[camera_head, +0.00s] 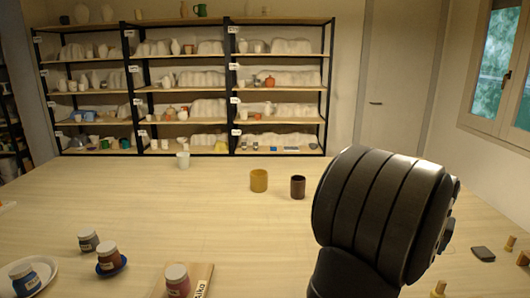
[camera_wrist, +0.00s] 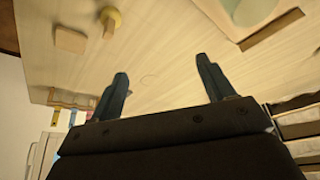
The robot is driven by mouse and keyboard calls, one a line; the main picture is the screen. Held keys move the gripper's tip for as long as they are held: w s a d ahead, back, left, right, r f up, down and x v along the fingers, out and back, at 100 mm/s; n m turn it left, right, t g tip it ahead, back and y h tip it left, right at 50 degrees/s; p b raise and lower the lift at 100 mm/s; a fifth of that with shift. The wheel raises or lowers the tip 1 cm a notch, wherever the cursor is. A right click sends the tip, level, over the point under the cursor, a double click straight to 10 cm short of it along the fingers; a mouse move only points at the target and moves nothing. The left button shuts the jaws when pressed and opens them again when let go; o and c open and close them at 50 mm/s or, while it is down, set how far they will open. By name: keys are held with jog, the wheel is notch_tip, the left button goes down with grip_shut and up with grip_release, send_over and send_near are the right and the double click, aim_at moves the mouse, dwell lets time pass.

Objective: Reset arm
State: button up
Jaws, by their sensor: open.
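My gripper (camera_wrist: 162,70) shows in the wrist view with its two dark fingers wide apart. Nothing is between them, and bare pale wood shows behind the gap. In the head view my dark arm fills the lower right, and my fingers cannot be made out there. The wooden table (camera_head: 225,225) spreads below the arm.
Lidded jars stand front left: one on a white plate (camera_head: 48,266), one on a blue saucer (camera_head: 121,268), a red one (camera_head: 177,282) on a board. A mustard cup (camera_head: 259,181) and brown cup (camera_head: 298,187) stand mid-table. A dark pad (camera_head: 483,254) lies right. The table's left middle is clear.

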jog(key=s+d+f+m+g+h, duration=0.15)
jog(key=s+d+m, duration=0.3)
jog(key=d, duration=0.75)
jog(key=s+d+f+m+g, duration=0.1)
jog(key=s+d+f+m, duration=0.15)
jog(key=s+d, duration=0.6)
jog(key=w+f, duration=0.1)
jog(key=w, duration=0.3)
jog(key=w+d+f, duration=0.1)
jog(key=w+f, duration=0.1)
jog(key=w, duration=0.2)
jog(key=w+d+f, duration=0.1)
jog(key=w+f, duration=0.1)
jog(key=w, duration=0.2)
jog(key=shift+w, duration=0.4)
